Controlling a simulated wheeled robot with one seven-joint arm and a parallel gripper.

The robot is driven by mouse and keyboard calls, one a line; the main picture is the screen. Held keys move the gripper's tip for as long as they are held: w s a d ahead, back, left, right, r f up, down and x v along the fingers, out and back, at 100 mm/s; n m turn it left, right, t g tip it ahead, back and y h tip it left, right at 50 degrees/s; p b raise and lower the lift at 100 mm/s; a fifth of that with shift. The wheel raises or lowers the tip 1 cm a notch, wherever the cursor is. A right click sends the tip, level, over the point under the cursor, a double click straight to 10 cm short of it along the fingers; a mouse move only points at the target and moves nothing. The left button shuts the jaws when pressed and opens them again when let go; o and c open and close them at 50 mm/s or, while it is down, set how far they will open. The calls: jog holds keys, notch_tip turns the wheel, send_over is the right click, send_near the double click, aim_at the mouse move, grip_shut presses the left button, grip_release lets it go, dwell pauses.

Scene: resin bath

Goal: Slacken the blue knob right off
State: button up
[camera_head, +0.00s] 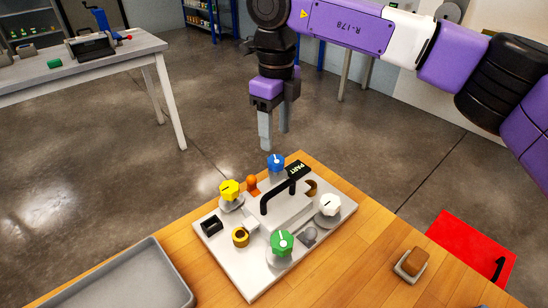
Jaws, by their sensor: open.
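The blue knob (276,161) stands at the far corner of a light grey panel (248,286) on the wooden table. A white pointer line shows on its top. My gripper (274,138) points down with its grey fingers apart and empty. In the picture the fingertips are just above the blue knob; whether they are beyond it or over it I cannot tell.
A block with a black handle (265,200) labelled PART rises mid-panel, close to the blue knob. An orange piece (252,184) stands beside it. A grey tray (130,279) lies front left; a brown block in a small dish (411,263) sits right.

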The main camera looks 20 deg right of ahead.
aim_at(276, 160)
notch_tip(276, 160, down, 7)
jog(key=shift+f, duration=0.15)
dwell(0.4)
grip_shut()
